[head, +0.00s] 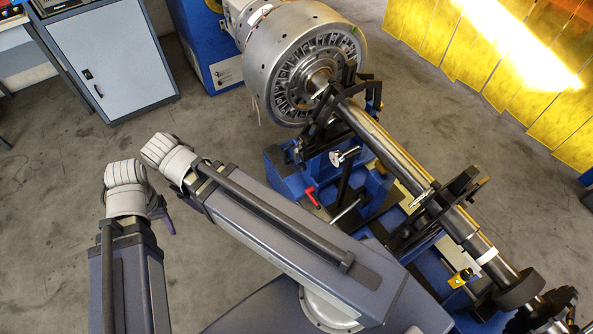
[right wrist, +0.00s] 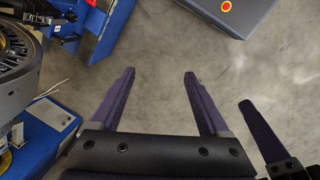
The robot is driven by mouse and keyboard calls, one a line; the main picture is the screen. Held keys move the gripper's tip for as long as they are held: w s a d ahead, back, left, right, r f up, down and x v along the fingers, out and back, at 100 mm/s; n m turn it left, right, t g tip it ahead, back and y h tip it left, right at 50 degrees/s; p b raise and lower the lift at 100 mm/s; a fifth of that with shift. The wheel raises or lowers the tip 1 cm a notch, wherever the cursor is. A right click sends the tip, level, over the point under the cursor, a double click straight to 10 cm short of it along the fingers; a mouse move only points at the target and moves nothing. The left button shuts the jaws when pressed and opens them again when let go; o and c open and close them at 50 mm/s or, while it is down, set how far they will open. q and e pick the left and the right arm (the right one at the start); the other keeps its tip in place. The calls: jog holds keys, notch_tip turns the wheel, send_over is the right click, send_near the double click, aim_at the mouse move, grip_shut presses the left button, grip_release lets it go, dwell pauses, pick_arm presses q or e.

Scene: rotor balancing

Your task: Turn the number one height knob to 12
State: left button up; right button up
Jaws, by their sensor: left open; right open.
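A silver star-shaped knob (head: 343,157) shows in the head view on the near side of the blue support by the rotor. I cannot read a number or scale there, nor tell whether it is the number one height knob. My left gripper (head: 164,214) is left of the machine, far from the knob, mostly hidden behind its wrist; only a bit of purple finger shows. One left finger also shows at the right of the right wrist view (right wrist: 260,130).
A long steel shaft (head: 385,148) lies across blue supports, with a large round rotor (head: 300,60) at its far end. A red lever (head: 311,195) sits below the knob. A grey cabinet (head: 112,60) stands at the upper left. Floor left of the machine is clear.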

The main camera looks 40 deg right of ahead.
jog(key=w+d+f+n+h+b, duration=0.1)
jog(key=w+d+f+n+b, duration=0.1)
jog(key=w+d+f+b, duration=0.3)
jog(key=d+f+n+h+b, duration=0.1)
jog(key=d+f+b, duration=0.1)
jog(key=f+b, duration=0.45)
jog(key=n+g+h+b, duration=0.2)
jog(key=n+h+b, duration=0.8)
jog(key=b, duration=2.6)
send_near(299, 167)
jog(key=d+f, duration=0.1)
jog(key=d, duration=0.1)
jog(key=shift+w+n+y, duration=0.15)
jog(key=shift+n+y, duration=0.15)
jog(key=shift+n, duration=0.1)
jog(key=shift+g, duration=0.3)
jog(key=b+x, duration=0.2)
jog(key=x, duration=0.4)
jog(key=shift+b, duration=0.4)
jog(key=shift+x, duration=0.75)
